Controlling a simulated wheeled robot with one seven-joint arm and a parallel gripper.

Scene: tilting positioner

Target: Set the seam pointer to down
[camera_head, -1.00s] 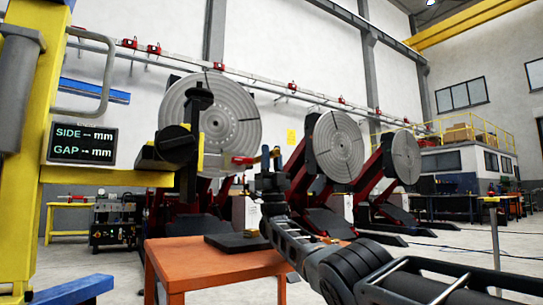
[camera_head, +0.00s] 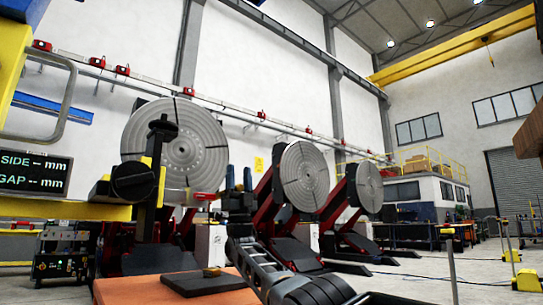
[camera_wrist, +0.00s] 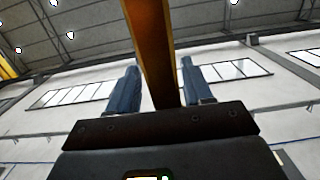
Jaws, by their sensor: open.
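A black post with a dark clamp and round knob (camera_head: 133,182) stands in front of the nearest grey faceplate (camera_head: 195,130), at left in the head view. A short red-tipped rod (camera_head: 205,196) sticks out to its right; I cannot tell for sure whether this is the seam pointer. My gripper (camera_head: 239,172) points upward right of the rod, apart from it in the picture. In the wrist view the two blue-grey fingers of my gripper (camera_wrist: 159,78) are spread with nothing held; the orange beam (camera_wrist: 154,40) between them is in the background.
A display (camera_head: 35,172) at left reads SIDE and GAP with dashes. A yellow frame (camera_head: 65,211) runs below it. An orange table (camera_head: 150,288) carries a dark plate (camera_head: 202,282) in front. More disc positioners (camera_head: 304,175) stand behind at right. Open floor lies farther right.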

